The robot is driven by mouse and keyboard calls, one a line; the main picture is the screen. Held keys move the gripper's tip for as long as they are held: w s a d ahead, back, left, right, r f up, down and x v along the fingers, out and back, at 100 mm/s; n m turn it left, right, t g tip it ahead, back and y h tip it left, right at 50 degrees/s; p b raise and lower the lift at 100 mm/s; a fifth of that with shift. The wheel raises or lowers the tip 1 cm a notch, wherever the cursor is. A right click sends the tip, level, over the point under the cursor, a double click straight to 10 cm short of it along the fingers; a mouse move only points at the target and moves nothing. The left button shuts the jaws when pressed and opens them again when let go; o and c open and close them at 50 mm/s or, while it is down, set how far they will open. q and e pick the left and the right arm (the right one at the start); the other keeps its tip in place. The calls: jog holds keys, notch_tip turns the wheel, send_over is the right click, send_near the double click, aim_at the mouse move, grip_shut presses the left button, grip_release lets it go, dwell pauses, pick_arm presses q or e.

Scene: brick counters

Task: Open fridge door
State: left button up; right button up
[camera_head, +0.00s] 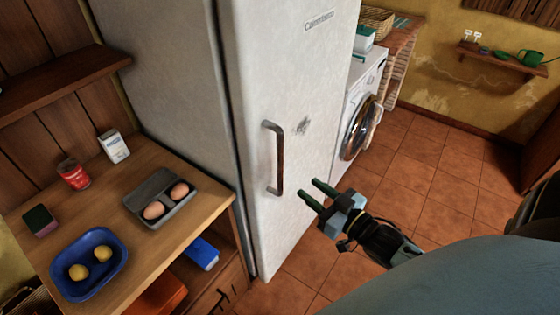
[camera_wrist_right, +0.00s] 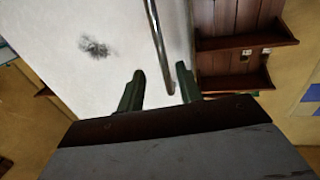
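The white fridge stands at the centre of the head view, and its door (camera_head: 295,95) appears closed. A dark vertical handle (camera_head: 278,158) is on the door's left side. My right gripper (camera_head: 317,190) is open and empty, just right of the handle's lower end in the head view. In the right wrist view the handle (camera_wrist_right: 158,45) runs down between the two green fingers of the gripper (camera_wrist_right: 160,82), nearer the right finger. I cannot tell whether either finger touches it. My left gripper is not in view.
A wooden counter (camera_head: 170,222) left of the fridge holds an egg tray (camera_head: 150,188), a blue bowl with yellow fruit (camera_head: 118,262), a red can (camera_head: 73,174) and a white box (camera_head: 113,146). A washing machine (camera_head: 352,95) stands right of the fridge. The tiled floor (camera_head: 425,165) is clear at right.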

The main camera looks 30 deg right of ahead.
aim_at(280, 166)
jog(key=w, duration=0.3)
jog(key=w+a, duration=0.1)
jog(key=w, duration=0.3)
jog(key=w+a, duration=0.1)
jog(key=w, duration=0.3)
jog(key=shift+w+a, duration=0.15)
jog(key=shift+w, duration=0.1)
grip_shut()
